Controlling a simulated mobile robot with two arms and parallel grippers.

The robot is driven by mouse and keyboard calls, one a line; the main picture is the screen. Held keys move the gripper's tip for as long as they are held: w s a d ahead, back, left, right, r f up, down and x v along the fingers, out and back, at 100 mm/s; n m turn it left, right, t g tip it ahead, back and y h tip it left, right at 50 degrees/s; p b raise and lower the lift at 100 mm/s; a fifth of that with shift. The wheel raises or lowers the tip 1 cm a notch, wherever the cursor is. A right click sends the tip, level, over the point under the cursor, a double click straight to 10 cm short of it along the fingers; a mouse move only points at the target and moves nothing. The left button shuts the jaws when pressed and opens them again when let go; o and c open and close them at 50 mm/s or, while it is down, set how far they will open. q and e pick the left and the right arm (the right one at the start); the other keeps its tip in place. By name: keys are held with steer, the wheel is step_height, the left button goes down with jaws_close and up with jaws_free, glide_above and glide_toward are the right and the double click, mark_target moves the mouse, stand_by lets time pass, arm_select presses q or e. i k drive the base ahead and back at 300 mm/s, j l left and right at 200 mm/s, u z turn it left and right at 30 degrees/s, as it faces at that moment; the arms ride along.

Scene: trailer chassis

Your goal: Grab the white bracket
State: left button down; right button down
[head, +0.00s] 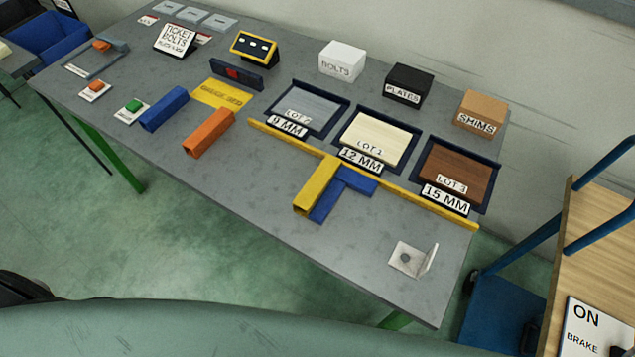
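The white bracket (409,258) is a small L-shaped plate with a dark round hole in its flat part and an upright flange on its right side. It lies on the grey table (260,235) near the front right corner. Nothing touches it. Neither of my grippers shows in the head view.
A yellow bar (316,186) and a blue bar (329,202) lie left of the bracket. A long yellow rail (430,205) runs behind it, before trays marked 9, 12 and 15 MM (455,172). A wooden-topped blue cart (592,255) stands right. The table around the bracket is clear.

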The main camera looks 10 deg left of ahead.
mark_target(419, 263)
steer(key=z, duration=0.7)
steer(key=l, duration=0.1)
